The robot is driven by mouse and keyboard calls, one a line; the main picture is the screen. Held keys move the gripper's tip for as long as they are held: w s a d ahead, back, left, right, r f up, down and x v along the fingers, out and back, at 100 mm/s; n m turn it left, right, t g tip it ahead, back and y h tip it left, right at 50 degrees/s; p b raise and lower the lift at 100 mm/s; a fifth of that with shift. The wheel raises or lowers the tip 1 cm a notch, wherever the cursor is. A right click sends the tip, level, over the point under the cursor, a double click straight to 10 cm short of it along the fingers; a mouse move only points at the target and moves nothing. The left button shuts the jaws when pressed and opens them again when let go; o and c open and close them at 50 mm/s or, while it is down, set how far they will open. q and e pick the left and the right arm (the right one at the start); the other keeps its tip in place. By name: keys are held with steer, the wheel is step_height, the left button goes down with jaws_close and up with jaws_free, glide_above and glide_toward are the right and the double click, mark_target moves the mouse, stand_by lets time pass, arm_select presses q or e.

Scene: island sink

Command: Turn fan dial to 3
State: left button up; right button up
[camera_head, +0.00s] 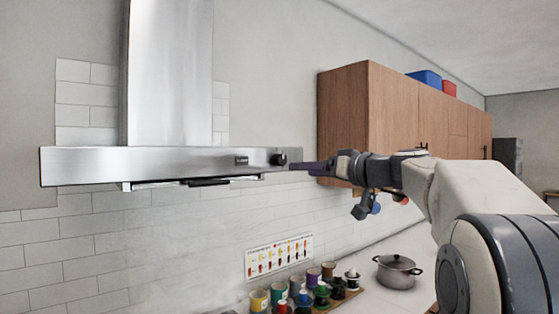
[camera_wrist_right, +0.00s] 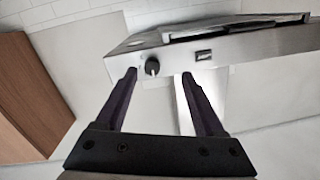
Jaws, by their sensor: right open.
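The steel range hood (camera_head: 190,160) is on the wall at the left of the head view, with a black fan dial (camera_head: 279,159) near the right end of its front band. My right gripper (camera_head: 297,166) comes in from the right, its fingertips close to the dial. In the right wrist view, the gripper (camera_wrist_right: 160,75) is open, and the dial (camera_wrist_right: 152,67) shows between the fingertips, nearer the left finger. I cannot tell whether either finger touches it. The dial's markings are too small to read. My left gripper is not in view.
A small dark display or switch (camera_head: 242,160) sits left of the dial. Wooden wall cabinets (camera_head: 345,120) stand right of the hood, behind my right arm. Below are several cups and bottles (camera_head: 300,295) and a lidded pot (camera_head: 397,272) on the counter.

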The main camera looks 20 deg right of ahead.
mark_target(283, 160)
steer(key=shift+t, duration=0.4)
steer(key=w+p, duration=0.2)
steer(key=w, duration=0.1)
steer(key=w+a+r+p, duration=0.1)
steer(key=w+p, duration=0.1)
steer(key=w, duration=0.1)
steer(key=w+a+r+p, duration=0.1)
steer(key=w+p, duration=0.1)
steer(key=w, duration=0.1)
steer(key=shift+p, duration=0.35)
steer(key=shift+w+a, duration=0.1)
steer(key=shift+w, duration=0.2)
steer(key=shift+f, duration=0.1)
